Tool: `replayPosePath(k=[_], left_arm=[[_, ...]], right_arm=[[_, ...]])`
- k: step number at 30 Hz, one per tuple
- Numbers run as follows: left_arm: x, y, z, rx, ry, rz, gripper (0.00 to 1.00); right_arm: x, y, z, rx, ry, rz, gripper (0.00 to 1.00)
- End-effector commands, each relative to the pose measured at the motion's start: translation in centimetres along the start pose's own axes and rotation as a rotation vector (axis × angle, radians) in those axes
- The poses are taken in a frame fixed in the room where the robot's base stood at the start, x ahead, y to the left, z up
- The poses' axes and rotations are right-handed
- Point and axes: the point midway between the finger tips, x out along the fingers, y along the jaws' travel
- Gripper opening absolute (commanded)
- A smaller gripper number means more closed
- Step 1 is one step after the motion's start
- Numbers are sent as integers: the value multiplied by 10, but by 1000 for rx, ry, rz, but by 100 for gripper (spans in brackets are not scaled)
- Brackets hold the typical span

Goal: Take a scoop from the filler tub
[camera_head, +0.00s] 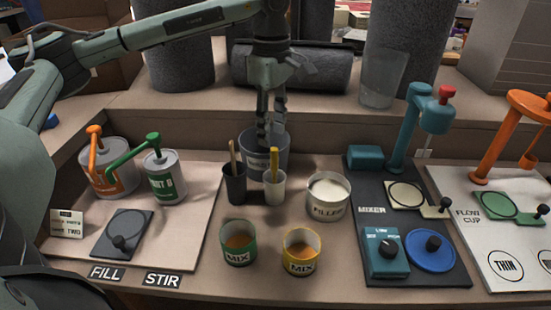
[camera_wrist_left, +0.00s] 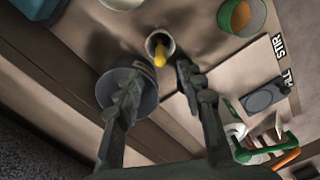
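The filler tub (camera_head: 328,210) is a white round tub labelled FILLER and full of pale powder. It stands on the bench right of the white cup, and part of it shows at the top of the left wrist view (camera_wrist_left: 121,3). My left gripper (camera_head: 270,140) points down at the grey bucket (camera_head: 251,165), behind the cups and left of the filler tub. I cannot make out a scoop. My right gripper is not in view.
A dark cup (camera_head: 235,190) with a brown stick and a white cup (camera_head: 274,193) with a yellow stick stand in front of the bucket. Green (camera_head: 237,257) and yellow (camera_head: 300,265) MIX cups stand nearer. Pump cans are left; the mixer (camera_head: 430,115) is right.

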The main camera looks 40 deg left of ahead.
Motion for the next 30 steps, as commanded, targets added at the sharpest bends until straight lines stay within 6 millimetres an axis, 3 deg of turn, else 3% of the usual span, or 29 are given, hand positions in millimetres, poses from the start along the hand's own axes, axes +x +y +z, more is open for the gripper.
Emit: replayPosePath(k=[11, 19, 28, 30], left_arm=[[36, -1, 2, 1, 1, -2, 39], [73, -2, 6, -1, 0, -2, 39], [78, -2, 6, -1, -1, 0, 39], [78, -2, 6, -1, -1, 0, 30]], right_arm=[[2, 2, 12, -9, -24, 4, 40], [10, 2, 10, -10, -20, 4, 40], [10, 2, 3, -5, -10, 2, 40], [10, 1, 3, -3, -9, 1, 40]])
